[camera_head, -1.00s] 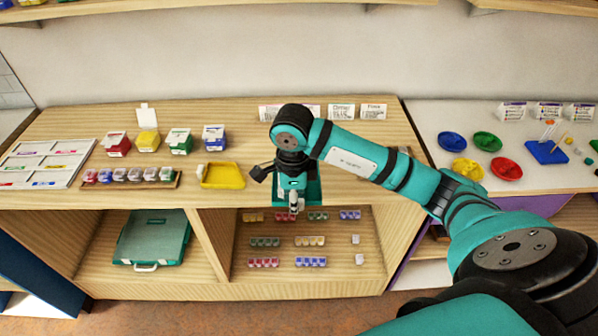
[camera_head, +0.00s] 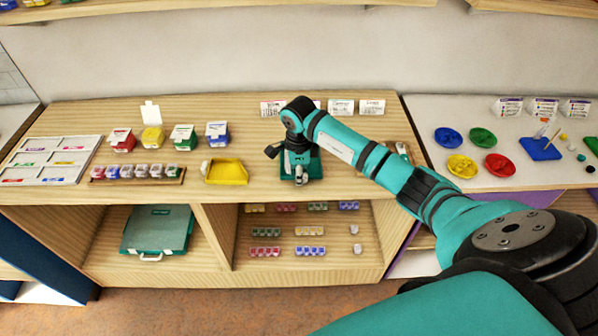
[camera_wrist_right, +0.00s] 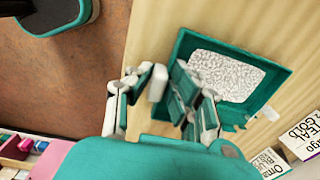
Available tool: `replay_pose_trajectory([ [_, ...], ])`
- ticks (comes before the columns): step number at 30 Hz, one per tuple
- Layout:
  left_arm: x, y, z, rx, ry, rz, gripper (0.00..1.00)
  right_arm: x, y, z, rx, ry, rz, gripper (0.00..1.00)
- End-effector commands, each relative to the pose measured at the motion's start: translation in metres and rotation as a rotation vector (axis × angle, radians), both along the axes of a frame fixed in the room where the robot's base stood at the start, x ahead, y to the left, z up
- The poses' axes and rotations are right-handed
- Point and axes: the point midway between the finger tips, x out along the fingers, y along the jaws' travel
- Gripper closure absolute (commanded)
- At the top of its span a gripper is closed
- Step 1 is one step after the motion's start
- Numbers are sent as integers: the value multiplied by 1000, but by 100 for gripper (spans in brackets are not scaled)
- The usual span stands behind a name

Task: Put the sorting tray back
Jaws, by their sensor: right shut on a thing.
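The sorting tray is a teal tray (camera_head: 313,166) with a white speckled inside; it also shows in the right wrist view (camera_wrist_right: 272,84). It is over the wooden counter near its front edge. My right gripper (camera_head: 300,178) is at the tray's near side and shut on it. The fingers (camera_wrist_right: 160,105) overlap the tray's edge in the right wrist view. The arm hides part of the tray in the head view. I cannot tell whether its underside touches the counter. My left gripper is not in view.
On the wooden counter (camera_head: 70,120), a yellow tray (camera_head: 228,173) lies to the left, beside coloured boxes and a row of small jars (camera_head: 137,173). White cards (camera_head: 341,106) stand at the back. Below, a teal case (camera_head: 157,230) and bead sets fill the shelves.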

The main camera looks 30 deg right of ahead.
Motion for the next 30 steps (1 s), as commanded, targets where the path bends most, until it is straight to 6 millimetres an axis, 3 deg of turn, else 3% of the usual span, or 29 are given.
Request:
replay_pose_trajectory([
  [6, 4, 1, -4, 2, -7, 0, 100, 0, 0, -3, -1, -1, 0, 100],
  [7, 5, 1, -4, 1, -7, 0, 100, 0, 0, -4, -1, 1, 0, 81],
  [12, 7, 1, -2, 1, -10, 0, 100, 0, 0, -2, 0, 0, 0, 59],
  [23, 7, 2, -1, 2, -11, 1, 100, 0, 0, 3, 0, -2, -1, 59],
  [30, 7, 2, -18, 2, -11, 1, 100, 0, 0, 44, -2, -7, 0, 59],
])
